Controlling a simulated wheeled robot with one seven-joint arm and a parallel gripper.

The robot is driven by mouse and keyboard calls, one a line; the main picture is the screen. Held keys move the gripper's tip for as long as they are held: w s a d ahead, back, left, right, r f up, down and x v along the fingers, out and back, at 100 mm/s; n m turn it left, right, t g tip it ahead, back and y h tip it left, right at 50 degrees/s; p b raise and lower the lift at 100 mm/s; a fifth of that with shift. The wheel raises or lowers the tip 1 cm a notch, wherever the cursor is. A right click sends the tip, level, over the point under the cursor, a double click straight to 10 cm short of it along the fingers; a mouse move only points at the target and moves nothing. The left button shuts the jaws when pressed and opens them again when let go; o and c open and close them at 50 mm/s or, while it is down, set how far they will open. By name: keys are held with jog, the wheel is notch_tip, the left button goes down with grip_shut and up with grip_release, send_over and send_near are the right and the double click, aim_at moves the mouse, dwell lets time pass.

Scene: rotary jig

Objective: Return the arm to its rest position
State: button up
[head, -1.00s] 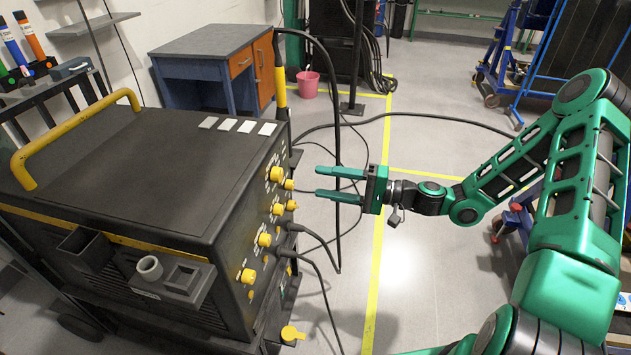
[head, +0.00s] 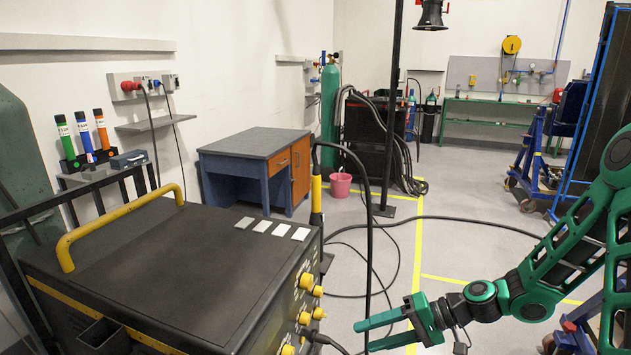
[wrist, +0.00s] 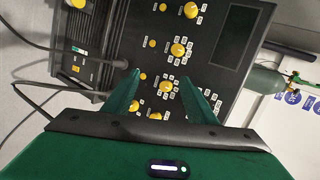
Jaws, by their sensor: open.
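My gripper (head: 385,331) is green, with two long fingers spread apart and nothing between them. In the head view it is at the lower middle, right of the dark machine (head: 165,262) with yellow knobs and a yellow handle. The fingers point left toward the machine's knob panel. The wrist view shows my gripper (wrist: 160,97) from behind, open and empty, with the knob panel (wrist: 215,60) beyond the fingertips. A gap appears to remain between fingers and panel, though the wrist view alone does not settle it. My green arm comes in from the right.
A dark cable (head: 368,200) hangs close to the fingers. A desk (head: 245,152) with orange doors and a pink bucket (head: 340,186) stand behind. A blue wheeled frame (head: 530,165) is at the right. Grey floor with yellow lines lies open in the middle.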

jog(key=s+d+r+g+h, duration=0.15)
jog(key=s+d+h, duration=0.3)
jog(key=d, duration=0.45)
jog(key=s+d+r+h, duration=0.3)
jog(key=s+d+h, duration=0.15)
jog(key=d, duration=0.35)
jog(key=s+d+r+m+h, duration=0.1)
jog(key=s+d+r+m, duration=0.1)
jog(key=s+d+r, duration=0.3)
jog(key=s+d+r+m+h, duration=0.2)
jog(key=s+d+r, duration=0.3)
jog(key=s, duration=0.6)
jog(key=shift+s+r+m, duration=0.25)
jog(key=shift+r+m, duration=0.55)
jog(key=shift+r, duration=0.05)
jog(key=shift+w+f, duration=0.25)
jog(key=shift+w, duration=0.4)
jog(key=shift+c, duration=0.2)
